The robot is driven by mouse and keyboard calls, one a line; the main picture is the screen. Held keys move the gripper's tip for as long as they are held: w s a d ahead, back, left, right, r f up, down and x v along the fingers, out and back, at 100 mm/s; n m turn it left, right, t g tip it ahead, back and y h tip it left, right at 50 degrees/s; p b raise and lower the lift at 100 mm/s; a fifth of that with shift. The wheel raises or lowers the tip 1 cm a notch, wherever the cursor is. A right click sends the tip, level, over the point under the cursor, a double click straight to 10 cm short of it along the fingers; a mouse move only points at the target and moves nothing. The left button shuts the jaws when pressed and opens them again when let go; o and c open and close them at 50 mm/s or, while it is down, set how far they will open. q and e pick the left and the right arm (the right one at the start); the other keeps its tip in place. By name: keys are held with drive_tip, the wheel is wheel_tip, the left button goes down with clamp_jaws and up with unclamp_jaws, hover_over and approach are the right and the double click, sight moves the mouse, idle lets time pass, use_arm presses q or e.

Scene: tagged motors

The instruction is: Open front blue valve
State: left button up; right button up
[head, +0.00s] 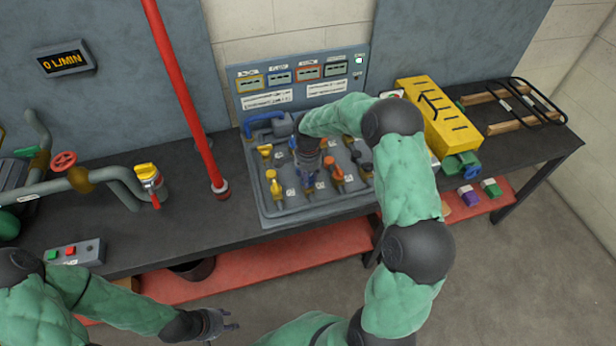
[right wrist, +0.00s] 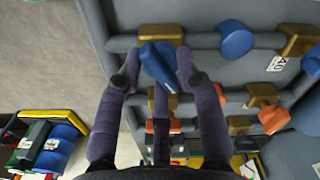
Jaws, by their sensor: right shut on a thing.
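The valve board (head: 277,215) is a grey panel on the dark bench with yellow, orange and blue valve handles in columns. The front blue valve handle (head: 308,184) is in the blue column, just below my right gripper (head: 308,168). In the right wrist view, the blue handle (right wrist: 158,62) lies between the fingertips of my right gripper (right wrist: 158,82), on a brass valve body. The fingers are shut on it, and its lower part is partly covered. My left gripper (head: 228,324) is open and empty, low in front of the bench.
A red pipe (head: 183,90) rises left of the board. A yellow box (head: 437,115) stands to its right. Other blue handles (right wrist: 236,40) and orange handles (right wrist: 273,118) sit close to my right fingers. A button box (head: 76,252) is at the bench's left front.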

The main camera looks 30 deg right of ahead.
drive_tip(key=n, duration=0.6)
drive_tip(key=shift+w+r+n, duration=0.1)
drive_tip(key=shift+n, duration=0.2)
drive_tip(key=n+p, duration=0.1)
drive_tip(key=n, duration=0.4)
drive_tip(key=shift+n, duration=0.3)
drive_tip(key=o, duration=1.1)
wheel_tip(320, 180, up, 12)
drive_tip(key=shift+f, duration=0.1)
